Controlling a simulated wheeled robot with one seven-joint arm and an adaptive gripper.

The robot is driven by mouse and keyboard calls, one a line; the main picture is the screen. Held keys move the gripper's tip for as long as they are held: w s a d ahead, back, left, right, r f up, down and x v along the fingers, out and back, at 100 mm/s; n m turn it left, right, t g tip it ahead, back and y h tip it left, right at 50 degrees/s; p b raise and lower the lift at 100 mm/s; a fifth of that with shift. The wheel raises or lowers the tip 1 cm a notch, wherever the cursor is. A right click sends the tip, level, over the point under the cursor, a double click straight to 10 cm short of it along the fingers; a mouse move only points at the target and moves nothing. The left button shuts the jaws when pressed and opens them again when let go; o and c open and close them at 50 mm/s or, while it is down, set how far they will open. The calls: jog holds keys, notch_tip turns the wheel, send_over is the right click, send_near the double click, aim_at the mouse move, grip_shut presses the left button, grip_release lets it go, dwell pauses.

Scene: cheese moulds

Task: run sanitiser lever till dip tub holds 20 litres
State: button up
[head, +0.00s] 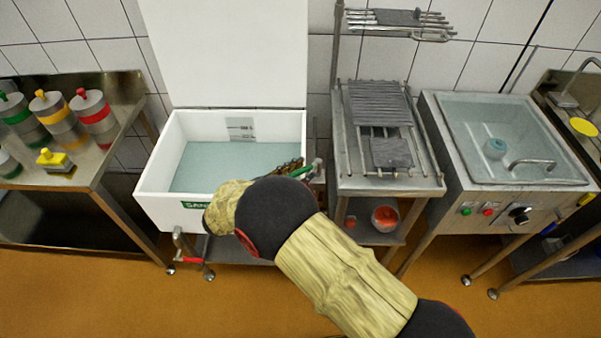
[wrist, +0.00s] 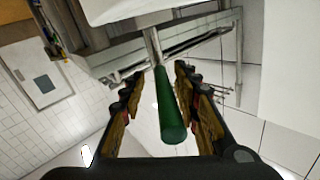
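The white dip tub (head: 152,185) stands against the wall with its lid raised. It holds pale blue-green liquid (head: 222,168). A level scale (head: 240,130) is on its inner back wall; its figures are too small to read surely. A green-handled lever (head: 313,168) is at the tub's right side, its handle (wrist: 170,112) also filling the middle of the wrist view. My gripper (head: 290,168) is at the tub's right rim. In the wrist view my gripper (wrist: 160,100) is open, with its fingers on either side of the green handle and gaps showing. My forearm hides the tub's front right corner.
A red-handled valve (head: 190,259) is under the tub's front. A rack stand (head: 388,185) with grey moulds is close on the right, then a steel water bath (head: 500,110). The floor in front is clear.

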jog(key=shift+s+f, duration=0.1)
jog(key=shift+s, duration=0.05)
jog(key=v, duration=1.1)
jog(key=shift+s+a, duration=0.2)
jog(key=shift+a, duration=0.15)
